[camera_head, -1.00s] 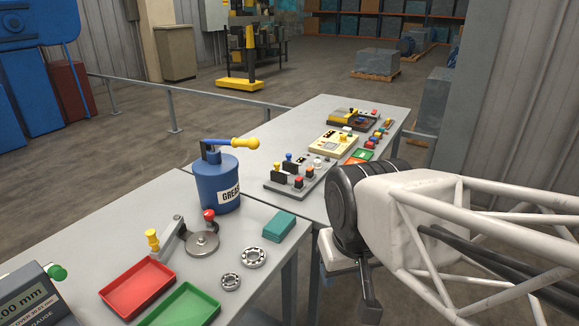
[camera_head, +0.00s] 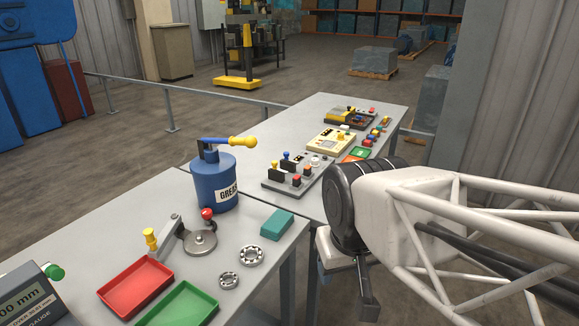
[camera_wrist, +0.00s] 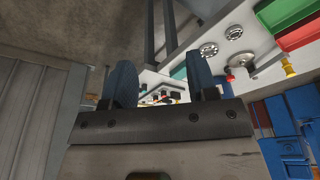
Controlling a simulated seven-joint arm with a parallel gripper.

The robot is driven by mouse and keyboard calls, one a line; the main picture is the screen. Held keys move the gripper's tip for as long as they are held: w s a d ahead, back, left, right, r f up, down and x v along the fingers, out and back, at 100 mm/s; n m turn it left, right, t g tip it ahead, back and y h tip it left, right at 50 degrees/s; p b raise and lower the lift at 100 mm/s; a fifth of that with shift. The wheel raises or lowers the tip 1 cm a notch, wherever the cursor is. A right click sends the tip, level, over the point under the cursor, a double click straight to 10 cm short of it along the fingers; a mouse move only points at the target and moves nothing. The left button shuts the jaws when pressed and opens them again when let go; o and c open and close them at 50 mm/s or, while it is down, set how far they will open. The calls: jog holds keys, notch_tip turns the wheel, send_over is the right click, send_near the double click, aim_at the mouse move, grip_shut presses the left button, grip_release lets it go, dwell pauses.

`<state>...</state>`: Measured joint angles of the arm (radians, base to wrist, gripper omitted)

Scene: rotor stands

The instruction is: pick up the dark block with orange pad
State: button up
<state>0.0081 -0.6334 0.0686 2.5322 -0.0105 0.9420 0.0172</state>
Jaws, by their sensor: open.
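A grey panel (camera_head: 270,186) on the far table carries small dark blocks with coloured tops. One dark block with an orange-red top (camera_head: 297,181) sits near its front right edge; it is too small to tell surely whether this is the dark block with orange pad. Similar ones stand beside it. My gripper is open and empty in the wrist view (camera_wrist: 162,82), its two blue-grey fingers well apart. In the head view it hangs to the right of the near table, apart from the panel and lower in the picture, partly hidden by my wrist.
A blue grease can (camera_head: 214,182) with a yellow-handled lever stands on the near table. Red (camera_head: 135,287) and green (camera_head: 180,305) trays, bearings and a teal block (camera_head: 277,224) lie around it. A cream device (camera_head: 331,140) sits behind the panel.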

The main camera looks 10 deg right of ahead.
jog(key=w+d+r+m, duration=0.1)
jog(key=w+r, duration=0.2)
jog(key=w, duration=0.5)
jog(key=w+d+r+m, duration=0.1)
jog(key=w+r, duration=0.1)
jog(key=w, duration=0.7)
jog(key=m+g, duration=0.3)
jog(key=m, duration=0.4)
send_over(307, 166)
jog(key=s, duration=0.1)
notch_tip(307, 166, down, 18)
jog(key=shift+a+f, duration=0.1)
jog(key=shift+f, duration=0.15)
jog(key=shift+w+f, duration=0.35)
jog(key=shift+f, duration=0.05)
jog(key=shift+f, duration=3.75)
